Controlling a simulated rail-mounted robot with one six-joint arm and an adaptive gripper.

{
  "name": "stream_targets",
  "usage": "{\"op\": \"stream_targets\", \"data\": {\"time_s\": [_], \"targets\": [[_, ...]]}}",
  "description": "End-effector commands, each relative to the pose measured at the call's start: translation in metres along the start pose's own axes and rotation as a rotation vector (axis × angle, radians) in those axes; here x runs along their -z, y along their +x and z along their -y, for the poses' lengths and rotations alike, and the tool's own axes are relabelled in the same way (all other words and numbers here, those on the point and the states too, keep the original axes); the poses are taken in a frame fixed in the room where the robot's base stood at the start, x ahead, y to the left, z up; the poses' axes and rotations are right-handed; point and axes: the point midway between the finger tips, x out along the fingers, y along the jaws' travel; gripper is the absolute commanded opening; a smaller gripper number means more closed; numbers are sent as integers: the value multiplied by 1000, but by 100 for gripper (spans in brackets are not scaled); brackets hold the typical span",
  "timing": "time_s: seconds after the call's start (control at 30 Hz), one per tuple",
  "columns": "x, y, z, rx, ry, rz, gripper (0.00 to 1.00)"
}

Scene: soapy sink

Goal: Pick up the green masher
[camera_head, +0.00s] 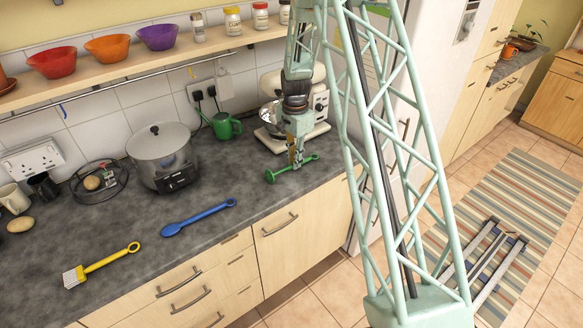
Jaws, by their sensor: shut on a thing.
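The green masher (284,172) lies along the dark counter near its front edge, with its round green end to the left and its handle reaching right. My gripper (295,164) comes down from above onto the middle of the masher's handle and is shut on it. The fingers hide a short part of the handle. The masher looks to be at counter level; I cannot tell whether it is clear of the surface.
On the counter (130,220) lie a blue spoon (198,218) and a yellow brush (100,264). A large pot (160,155), a green watering can (224,125) and a stand mixer (272,118) stand behind. Bare counter lies between the spoon and masher.

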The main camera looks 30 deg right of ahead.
Motion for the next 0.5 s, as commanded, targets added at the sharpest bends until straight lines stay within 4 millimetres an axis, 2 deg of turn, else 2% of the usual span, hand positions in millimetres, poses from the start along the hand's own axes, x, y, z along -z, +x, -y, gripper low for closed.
{"op": "stream_targets", "data": {"time_s": [0.5], "targets": [[0,-7,1,1,0,-1,0]]}}
